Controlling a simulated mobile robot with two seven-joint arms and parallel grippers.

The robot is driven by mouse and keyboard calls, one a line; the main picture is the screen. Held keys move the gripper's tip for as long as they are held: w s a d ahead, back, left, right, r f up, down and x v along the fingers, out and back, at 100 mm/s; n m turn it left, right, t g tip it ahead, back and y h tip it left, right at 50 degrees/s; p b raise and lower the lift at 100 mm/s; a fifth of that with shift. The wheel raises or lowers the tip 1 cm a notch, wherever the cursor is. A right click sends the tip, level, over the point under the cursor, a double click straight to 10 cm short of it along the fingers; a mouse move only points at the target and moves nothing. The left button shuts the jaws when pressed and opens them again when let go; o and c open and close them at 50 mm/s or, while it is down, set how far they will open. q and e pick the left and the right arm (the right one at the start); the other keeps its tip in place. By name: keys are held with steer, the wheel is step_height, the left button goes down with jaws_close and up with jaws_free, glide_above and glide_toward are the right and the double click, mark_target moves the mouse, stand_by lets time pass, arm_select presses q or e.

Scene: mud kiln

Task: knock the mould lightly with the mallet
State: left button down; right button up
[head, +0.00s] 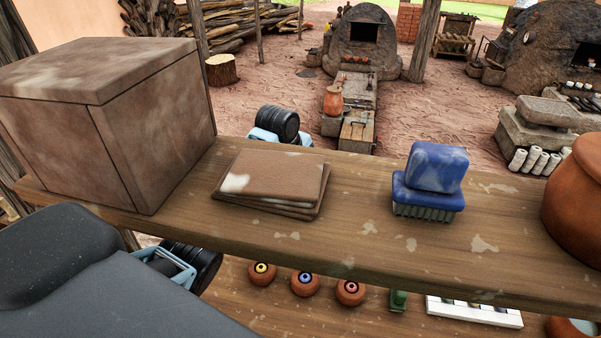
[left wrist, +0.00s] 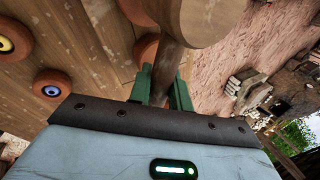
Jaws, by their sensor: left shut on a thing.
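In the left wrist view my left gripper (left wrist: 163,84) has its green fingers closed around the brown wooden handle of the mallet (left wrist: 205,18). The mallet's pale round head is at the top edge, cut off by the frame. The head view shows part of my left arm at the lower left, but I cannot make out the gripper or mallet there. I cannot identify the mould with certainty in either view. My right gripper is not in view.
The upper shelf (head: 370,230) bears a large brown box (head: 150,130), a stack of brown sheets (head: 270,180), a blue brush (head: 430,180) and a clay pot (head: 580,205). Below, small pots (head: 305,283), a green item (head: 398,300) and a white tray (head: 475,312) stand on a lower board.

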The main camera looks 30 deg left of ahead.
arm_select(q)
steer(key=shift+s+f, duration=0.1)
steer(key=shift+s+r, duration=0.2)
steer(key=shift+r, duration=1.3)
steer(key=shift+w+r, duration=0.1)
steer(key=shift+r, duration=0.55)
steer(key=shift+d, duration=0.15)
